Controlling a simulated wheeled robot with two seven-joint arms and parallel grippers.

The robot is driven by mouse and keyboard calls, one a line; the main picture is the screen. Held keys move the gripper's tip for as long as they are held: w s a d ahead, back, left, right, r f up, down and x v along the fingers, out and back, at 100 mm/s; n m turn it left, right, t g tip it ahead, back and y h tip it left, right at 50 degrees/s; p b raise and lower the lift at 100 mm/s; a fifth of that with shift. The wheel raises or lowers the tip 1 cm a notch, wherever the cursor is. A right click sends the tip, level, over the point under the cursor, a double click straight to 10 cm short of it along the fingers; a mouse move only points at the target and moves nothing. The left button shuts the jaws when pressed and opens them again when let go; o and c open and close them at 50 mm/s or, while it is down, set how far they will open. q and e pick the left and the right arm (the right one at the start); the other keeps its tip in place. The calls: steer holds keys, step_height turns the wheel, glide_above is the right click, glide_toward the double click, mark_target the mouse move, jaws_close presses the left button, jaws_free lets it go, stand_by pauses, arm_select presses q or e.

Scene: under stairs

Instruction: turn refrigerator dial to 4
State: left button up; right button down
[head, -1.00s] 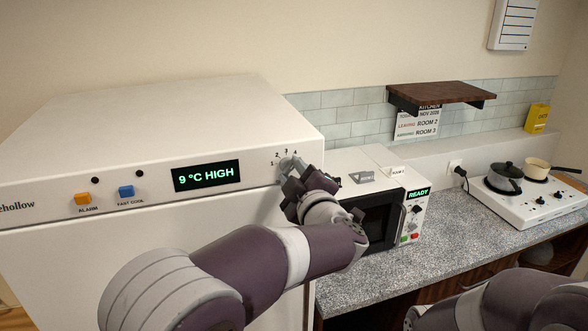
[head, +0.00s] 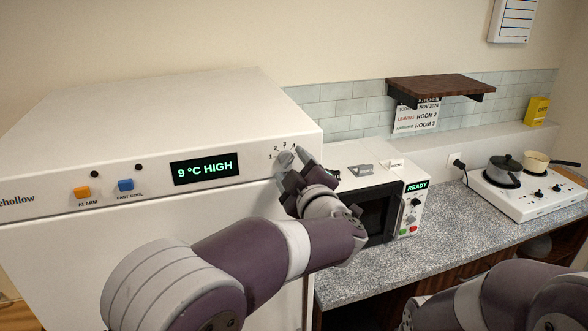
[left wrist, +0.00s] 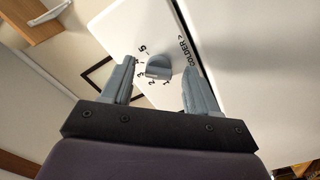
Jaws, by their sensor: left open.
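The refrigerator (head: 130,250) is white, with a green display (head: 204,167) reading "9 °C HIGH". Its grey round dial (head: 285,159) is on the right of the front panel, with numbers printed around it. In the left wrist view the dial (left wrist: 158,66) shows between my fingers, with the numbers 1 to 5 and "COLDER" near it. I cannot tell which number it points at. My left gripper (head: 291,164) is open in front of the dial, a finger on each side, with gaps visible in the left wrist view (left wrist: 160,69). My right gripper is out of view.
Orange alarm (head: 82,193) and blue fast cool (head: 125,185) buttons are on the panel's left. A microwave (head: 412,215) stands right of the refrigerator on the speckled counter (head: 400,264). A hob with pots (head: 530,200) is farther right. A dark wooden shelf (head: 440,86) is above.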

arm_select(q)
steer(key=b+v, duration=0.6)
steer(key=v, duration=0.6)
steer(key=shift+s, duration=0.35)
steer(key=shift+d, duration=0.1)
